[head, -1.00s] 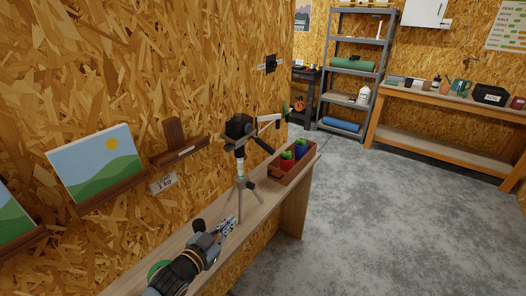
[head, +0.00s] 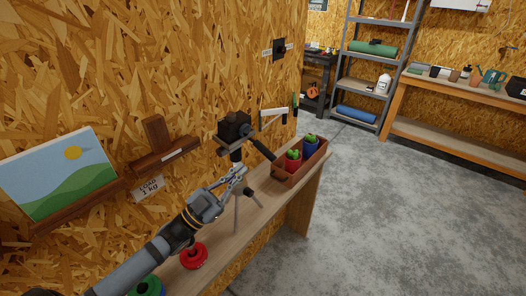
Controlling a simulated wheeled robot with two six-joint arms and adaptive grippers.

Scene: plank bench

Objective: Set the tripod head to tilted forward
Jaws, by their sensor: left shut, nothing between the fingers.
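The tripod (head: 237,212) stands on the narrow plank bench, its legs partly hidden behind my left gripper. Its head is a black block (head: 234,124) on top, and a dark handle (head: 262,150) slopes down to the right from it. Whether the head is level or tilted is hard to tell at this size. My left gripper (head: 239,172) is shut and empty. In the picture it lies in front of the tripod's upper column, below the head; I cannot tell whether it touches. My right gripper is not in view.
A wooden box (head: 312,164) with potted plants stands on the bench right of the tripod. A red ring-shaped object (head: 194,256) and a green one (head: 148,286) lie near my left arm. The chipboard wall (head: 70,70) runs close behind; floor (head: 400,220) is clear at right.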

